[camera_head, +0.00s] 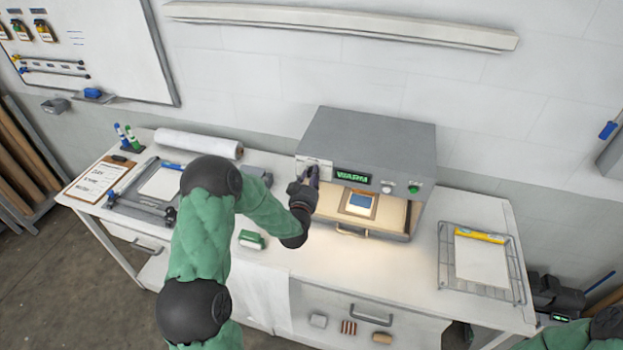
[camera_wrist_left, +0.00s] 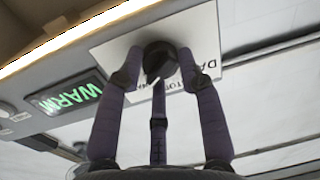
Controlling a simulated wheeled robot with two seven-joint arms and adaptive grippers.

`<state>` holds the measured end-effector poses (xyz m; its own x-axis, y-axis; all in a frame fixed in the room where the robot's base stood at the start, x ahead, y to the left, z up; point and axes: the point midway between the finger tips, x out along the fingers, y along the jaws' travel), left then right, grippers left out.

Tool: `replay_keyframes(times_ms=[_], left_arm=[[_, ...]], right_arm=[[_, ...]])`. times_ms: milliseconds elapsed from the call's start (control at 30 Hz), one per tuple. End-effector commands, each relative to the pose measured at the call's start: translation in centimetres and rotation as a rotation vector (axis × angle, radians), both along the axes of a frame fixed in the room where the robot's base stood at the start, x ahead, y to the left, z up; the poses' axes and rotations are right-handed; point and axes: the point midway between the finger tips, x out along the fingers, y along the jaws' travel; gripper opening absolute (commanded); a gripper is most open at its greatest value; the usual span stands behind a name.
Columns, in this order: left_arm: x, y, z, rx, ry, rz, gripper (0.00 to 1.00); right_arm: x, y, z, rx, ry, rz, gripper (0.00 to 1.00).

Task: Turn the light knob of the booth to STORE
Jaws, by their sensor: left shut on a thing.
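The booth (camera_head: 366,136) is a grey box on the bench with an open, lit front. Its green display (camera_head: 353,178) reads WARM; the display also shows in the left wrist view (camera_wrist_left: 68,102). The light knob (camera_wrist_left: 160,60) is black with a white pointer mark, on a white label plate (camera_wrist_left: 200,45) whose lettering is partly hidden by fingers. My left gripper (camera_head: 308,172) is at the upper left of the booth's front. In the left wrist view its fingers (camera_wrist_left: 160,75) are closed around the knob. In the head view the knob is hidden behind the gripper. My right gripper is out of frame.
A framed sample (camera_head: 361,202) sits in the booth's opening. A wire rack (camera_head: 478,283) with a sheet and yellow tool stands right. A green-topped block (camera_head: 252,239) lies near my left forearm. A clipboard (camera_head: 97,180) and paper roll (camera_head: 198,143) are at left.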

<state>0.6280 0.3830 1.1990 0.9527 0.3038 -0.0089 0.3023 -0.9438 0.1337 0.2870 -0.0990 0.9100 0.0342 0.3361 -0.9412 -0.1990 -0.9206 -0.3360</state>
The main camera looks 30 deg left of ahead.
Motion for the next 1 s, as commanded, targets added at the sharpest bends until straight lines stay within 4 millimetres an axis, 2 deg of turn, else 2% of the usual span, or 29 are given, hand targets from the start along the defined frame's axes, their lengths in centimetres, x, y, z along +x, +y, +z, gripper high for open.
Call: replay_keyframes(times_ms=[267,700,1000], left_arm=[[0.1,0.4,0.1,-0.182,-0.061,0.005,0.04],[0.1,0.6,0.2,-0.582,-0.162,0.004,0.04],[0.0,0.8,0.3,-0.804,-0.214,0.004,0.04]], right_arm=[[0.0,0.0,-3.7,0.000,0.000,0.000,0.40],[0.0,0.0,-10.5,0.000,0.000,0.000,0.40],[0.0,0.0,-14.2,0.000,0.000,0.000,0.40]])
